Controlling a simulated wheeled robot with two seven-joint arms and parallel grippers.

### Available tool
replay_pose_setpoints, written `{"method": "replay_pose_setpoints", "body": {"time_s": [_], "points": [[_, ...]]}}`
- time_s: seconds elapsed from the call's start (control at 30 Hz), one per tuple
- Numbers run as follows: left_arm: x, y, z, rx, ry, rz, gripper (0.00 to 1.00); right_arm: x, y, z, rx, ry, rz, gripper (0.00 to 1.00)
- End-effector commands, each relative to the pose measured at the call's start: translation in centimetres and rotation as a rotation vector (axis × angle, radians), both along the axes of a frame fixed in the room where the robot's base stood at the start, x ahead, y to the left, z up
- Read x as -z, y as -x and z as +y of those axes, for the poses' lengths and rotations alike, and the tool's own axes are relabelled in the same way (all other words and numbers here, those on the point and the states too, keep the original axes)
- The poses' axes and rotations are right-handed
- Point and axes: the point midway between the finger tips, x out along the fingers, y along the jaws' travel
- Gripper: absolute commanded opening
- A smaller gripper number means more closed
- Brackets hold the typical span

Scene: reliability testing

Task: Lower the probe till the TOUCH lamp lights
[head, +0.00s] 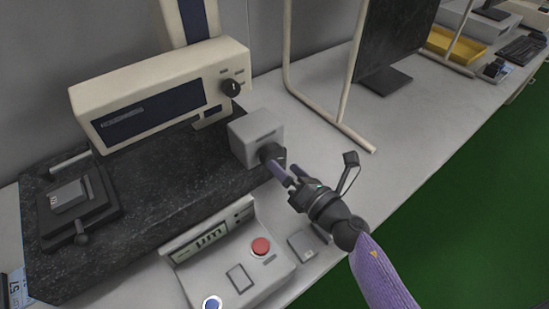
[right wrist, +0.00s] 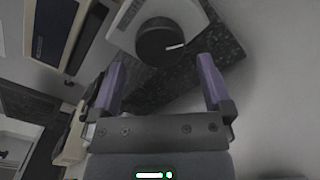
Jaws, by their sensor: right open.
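A black round knob (head: 268,152) sits on the front of a light grey box (head: 255,132) on the dark granite slab. My right gripper (head: 283,171) is just in front of this knob. In the right wrist view, the knob (right wrist: 158,42) with a white mark line lies ahead of the two purple fingertips (right wrist: 162,72), which are spread apart with nothing between them. A cream instrument head (head: 165,92) stands behind the slab. A control box (head: 228,255) shows a "µm" panel. I cannot make out the probe tip or a lit TOUCH lamp. My left gripper is out of view.
A dark vise (head: 80,207) with a grey block stands on the slab's left. The control box has a red button (head: 261,246) and a blue-ringed one (head: 212,302). A cream tube frame (head: 330,125) stands to the right.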

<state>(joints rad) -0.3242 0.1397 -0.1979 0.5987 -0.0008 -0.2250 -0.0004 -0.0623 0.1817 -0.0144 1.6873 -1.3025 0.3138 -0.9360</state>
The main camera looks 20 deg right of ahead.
Motion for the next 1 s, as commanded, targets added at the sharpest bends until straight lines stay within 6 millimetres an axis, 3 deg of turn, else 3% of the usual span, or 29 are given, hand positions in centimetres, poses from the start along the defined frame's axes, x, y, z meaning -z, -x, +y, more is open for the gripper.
{"method": "replay_pose_setpoints", "body": {"time_s": [0.2,0.57,0.93,1.0], "points": [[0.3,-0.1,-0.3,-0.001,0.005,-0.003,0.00,0.1,-3.1,1.2,-0.001,-0.003,0.001,1.00],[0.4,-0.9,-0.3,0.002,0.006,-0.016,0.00,0.1,-3.8,1.4,-0.001,-0.004,0.002,1.00],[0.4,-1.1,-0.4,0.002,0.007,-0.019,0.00,0.1,-3.8,1.4,-0.001,-0.003,0.003,0.22],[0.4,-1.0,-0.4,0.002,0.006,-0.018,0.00,0.1,-3.8,1.4,-0.001,-0.004,0.003,0.19]]}}
